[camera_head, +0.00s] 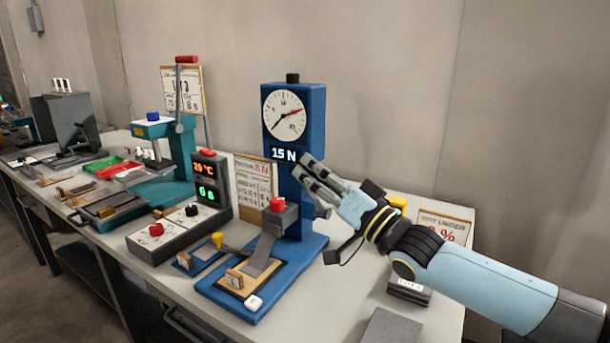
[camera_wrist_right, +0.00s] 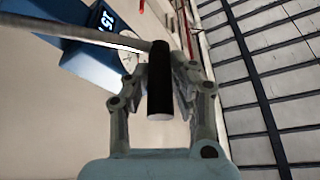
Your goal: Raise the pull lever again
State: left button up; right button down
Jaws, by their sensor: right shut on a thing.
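The blue pull tester (camera_head: 315,140) stands on the bench with a round dial (camera_head: 284,113) and a display reading 15 N. My right gripper (camera_head: 308,168) is at the right side of its column, below the dial. In the right wrist view my right gripper (camera_wrist_right: 160,85) is shut on the black grip of the pull lever (camera_wrist_right: 160,90). A grey rod (camera_wrist_right: 85,30) runs from the grip toward the blue column. In the head view the gripper hides the lever grip. My left gripper is not in view.
A digital unit (camera_head: 208,180) and a teal press (camera_head: 180,150) stand to the left. A flat grey block (camera_head: 391,327) lies at the front right.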

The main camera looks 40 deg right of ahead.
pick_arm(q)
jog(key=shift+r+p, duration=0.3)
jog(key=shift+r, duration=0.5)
pick_arm(e)
jog(key=w+d+r+m+g+h, duration=0.1)
jog(key=w+d+r+m+h, duration=0.1)
jog(key=d+m, duration=0.4)
jog(key=w+d+r+m+g+h, duration=0.1)
jog(key=w+d+m, duration=0.3)
jog(key=d, duration=0.5)
jog(key=shift+w+r+m+g+h, duration=0.15)
jog(key=shift+r+m+g+h, duration=0.15)
jog(key=shift+r+m+h, duration=0.5)
jog(key=shift+d+f, duration=0.15)
jog(key=shift+f, duration=0.1)
jog(key=c, duration=1.5)
grip_release()
jog(key=o, duration=0.4)
jog(key=shift+d+f, duration=0.1)
jog(key=shift+d, duration=0.05)
